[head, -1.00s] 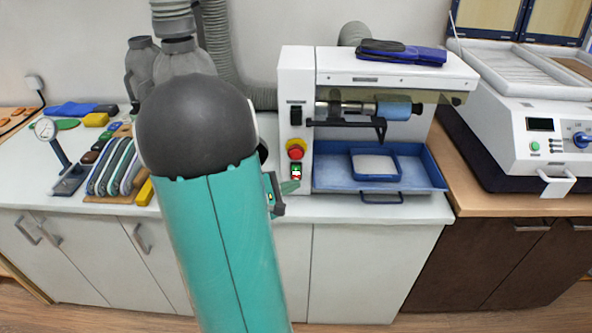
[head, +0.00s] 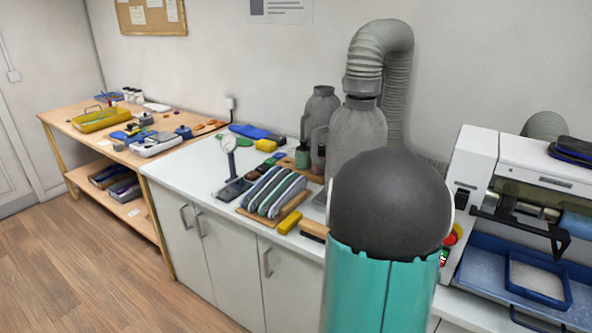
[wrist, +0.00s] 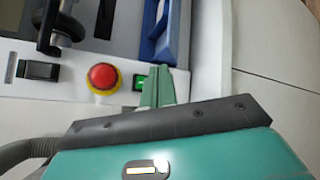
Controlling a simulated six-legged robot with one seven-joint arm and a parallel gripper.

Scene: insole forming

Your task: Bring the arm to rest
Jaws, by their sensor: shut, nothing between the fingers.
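My arm, teal with a dark round joint, stands large in the head view and hides my gripper there. In the wrist view my gripper (wrist: 158,84) shows as green fingers, shut and empty. The fingertips are just beside a green-lit switch (wrist: 140,82) on the white machine's front panel; I cannot tell whether they touch it. The red emergency button (wrist: 103,77) on its yellow ring is left of the fingers. The white grinding machine (head: 474,160) is partly behind my arm in the head view.
A blue tray (head: 481,272) sits under the machine. A wooden bench (head: 70,124) stands farther left, with open floor in front.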

